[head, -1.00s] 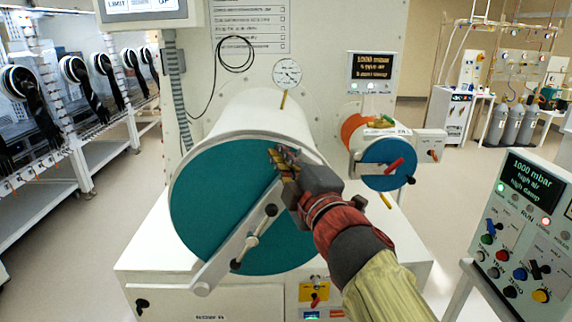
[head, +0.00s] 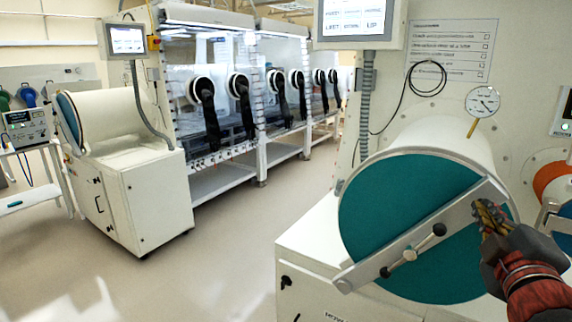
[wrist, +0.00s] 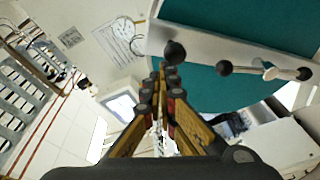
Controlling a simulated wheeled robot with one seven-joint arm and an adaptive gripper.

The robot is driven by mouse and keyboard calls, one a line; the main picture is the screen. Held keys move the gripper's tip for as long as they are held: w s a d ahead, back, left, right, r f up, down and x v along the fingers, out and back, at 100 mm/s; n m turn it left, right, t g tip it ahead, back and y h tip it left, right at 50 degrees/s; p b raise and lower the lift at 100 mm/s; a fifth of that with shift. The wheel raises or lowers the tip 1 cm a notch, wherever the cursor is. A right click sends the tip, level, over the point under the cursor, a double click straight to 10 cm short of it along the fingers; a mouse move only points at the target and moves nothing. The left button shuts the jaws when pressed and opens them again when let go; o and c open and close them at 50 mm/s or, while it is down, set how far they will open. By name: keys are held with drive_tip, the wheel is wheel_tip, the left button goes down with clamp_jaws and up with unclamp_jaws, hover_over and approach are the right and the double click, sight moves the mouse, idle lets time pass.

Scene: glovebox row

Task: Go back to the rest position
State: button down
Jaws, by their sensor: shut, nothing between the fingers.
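My gripper (head: 488,217) is at the right of the head view, in front of the upper right end of the metal bar on the large antechamber's teal door (head: 440,275). In the wrist view my gripper (wrist: 166,75) shows with its fingers together and nothing between them. The bar (head: 375,268) crosses the round door at a slant and carries a handle with dark knobs (head: 411,254). In the wrist view the bar (wrist: 200,46) lies just beyond the fingertips. I cannot tell whether they touch it.
A second white antechamber cabinet (head: 150,185) stands at the left. Behind it a row of gloveboxes (head: 240,90) has black gloves hanging. The pale floor (head: 245,245) between is clear. A dial gauge (head: 482,101) sits above the large chamber, and an orange ring (head: 551,181) is at the right edge.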

drive_tip(key=s+d+f+m+g+h, duration=0.1)
drive_tip(key=s+d+f+m+g, duration=0.3)
drive_tip(key=f+m, duration=0.3)
drive_tip(key=s+a+f+m+g+y+p, duration=0.3)
drive_tip(key=s+a+f+m+g+y, duration=0.15)
drive_tip(key=a+f, duration=0.65)
drive_tip(key=s+a+f+n+g+y+p, duration=0.1)
drive_tip(key=a+y+p, duration=0.1)
drive_tip(key=a, duration=0.4)
drive_tip(key=s+a+f+n+g+y+p, duration=0.1)
drive_tip(key=s+a+n+y+p, duration=0.1)
drive_tip(key=a, duration=0.5)
drive_tip(key=shift+s+a+f, duration=0.15)
drive_tip(key=shift+s+f, duration=0.1)
drive_tip(key=shift+f, duration=0.1)
